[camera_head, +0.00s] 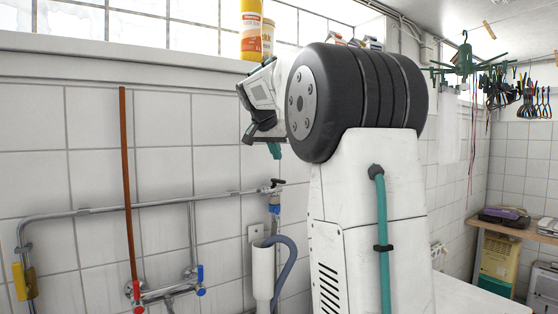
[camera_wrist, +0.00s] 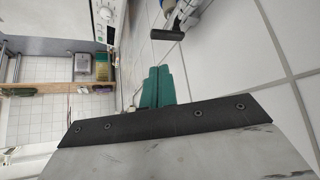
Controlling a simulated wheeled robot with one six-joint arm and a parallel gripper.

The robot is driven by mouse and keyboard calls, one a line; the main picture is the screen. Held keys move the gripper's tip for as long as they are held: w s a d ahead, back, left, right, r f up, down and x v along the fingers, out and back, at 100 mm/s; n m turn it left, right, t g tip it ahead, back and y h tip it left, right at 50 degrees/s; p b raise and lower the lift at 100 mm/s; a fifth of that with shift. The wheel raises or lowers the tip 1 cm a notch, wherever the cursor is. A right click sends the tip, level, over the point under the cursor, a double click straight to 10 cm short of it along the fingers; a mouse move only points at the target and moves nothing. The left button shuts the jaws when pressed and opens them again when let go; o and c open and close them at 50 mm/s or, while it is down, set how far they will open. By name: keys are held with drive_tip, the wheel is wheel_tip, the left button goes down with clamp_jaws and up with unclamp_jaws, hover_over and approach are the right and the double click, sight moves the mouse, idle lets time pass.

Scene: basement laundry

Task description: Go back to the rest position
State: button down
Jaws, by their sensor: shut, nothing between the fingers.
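My gripper (camera_head: 274,150) shows in the head view at the end of my folded arm, in front of the tiled wall. Only a small part of its teal fingers shows there, below a dark bracket. In the wrist view the two teal fingers of my gripper (camera_wrist: 160,88) lie side by side, closed, with nothing seen between them. The arm's large dark joint hides part of the wall and ledge behind it.
A valve with a dark handle (camera_head: 278,183) sits on the wall pipe below my gripper. A yellow bottle (camera_head: 251,30) stands on the window ledge behind the arm. A green clothes hanger (camera_head: 465,62) hangs at right, above a wooden table (camera_head: 516,231). A white appliance (camera_wrist: 117,22) shows in the wrist view.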

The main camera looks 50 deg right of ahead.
idle(0.7)
